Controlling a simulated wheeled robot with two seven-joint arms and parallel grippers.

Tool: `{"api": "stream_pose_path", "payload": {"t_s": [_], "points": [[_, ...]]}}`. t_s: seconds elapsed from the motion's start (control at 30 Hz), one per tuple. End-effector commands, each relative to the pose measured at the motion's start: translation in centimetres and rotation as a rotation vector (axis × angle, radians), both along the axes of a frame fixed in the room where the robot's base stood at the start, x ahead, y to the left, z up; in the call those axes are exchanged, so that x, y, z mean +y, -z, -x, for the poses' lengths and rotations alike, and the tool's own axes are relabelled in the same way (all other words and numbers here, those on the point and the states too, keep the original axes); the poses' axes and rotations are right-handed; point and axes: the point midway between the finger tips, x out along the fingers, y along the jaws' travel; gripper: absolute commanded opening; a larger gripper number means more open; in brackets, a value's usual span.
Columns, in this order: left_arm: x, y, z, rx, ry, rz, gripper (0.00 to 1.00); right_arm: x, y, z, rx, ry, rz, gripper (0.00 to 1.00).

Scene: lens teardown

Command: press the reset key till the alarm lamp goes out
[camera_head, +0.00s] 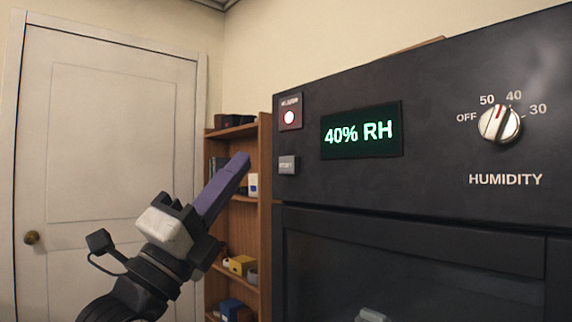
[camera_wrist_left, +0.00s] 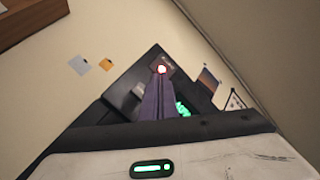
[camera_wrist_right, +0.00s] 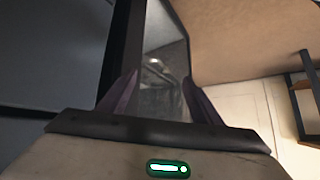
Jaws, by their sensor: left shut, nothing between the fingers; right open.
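The alarm lamp (camera_head: 289,117) is at the upper left of the dark cabinet front. It glows white with a red surround, and it shows lit in the left wrist view (camera_wrist_left: 162,69). The grey reset key (camera_head: 288,165) sits below it; its lettering is too small to read. My left gripper (camera_head: 241,160) is shut and empty, its purple fingers pointing up and right toward the panel. In the head view its tips are left of the key, apart from it. My right gripper (camera_wrist_right: 160,92) is open and empty in the right wrist view; the head view does not show it.
A green display (camera_head: 362,131) reads 40% RH, right of the lamp. A humidity knob (camera_head: 499,123) is farther right. A dark glass door (camera_head: 400,265) is below. A wooden shelf (camera_head: 265,215) stands behind my left gripper, and a white door (camera_head: 110,130) is at left.

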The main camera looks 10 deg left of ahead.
Motion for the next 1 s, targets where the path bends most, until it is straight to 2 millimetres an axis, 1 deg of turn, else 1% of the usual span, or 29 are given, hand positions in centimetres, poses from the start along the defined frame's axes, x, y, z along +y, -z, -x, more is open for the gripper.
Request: {"api": "stream_pose_path", "payload": {"t_s": [0.03, 0.2, 0.4, 0.57, 1.0], "points": [[-0.6, -0.1, -0.6, 0.002, 0.004, 0.002, 0.00, 0.0, 0.0, 0.0, 0.000, 0.000, 0.000, 0.59], [-2.0, -0.1, -2.5, 0.002, 0.001, 0.001, 0.00, 0.0, -0.3, 0.0, 0.001, -0.001, 0.001, 0.59], [-3.0, -0.1, -3.8, 0.000, -0.001, 0.001, 0.00, 0.0, -0.6, 0.0, 0.000, -0.001, 0.003, 0.59], [-3.3, 0.0, -4.2, 0.000, 0.000, 0.000, 0.00, 0.0, -0.6, 0.0, 0.000, -0.001, 0.004, 0.59], [-3.3, 0.0, -4.2, 0.000, -0.001, 0.000, 0.00, 0.0, -0.6, -0.1, -0.002, 0.000, 0.003, 0.59]]}}
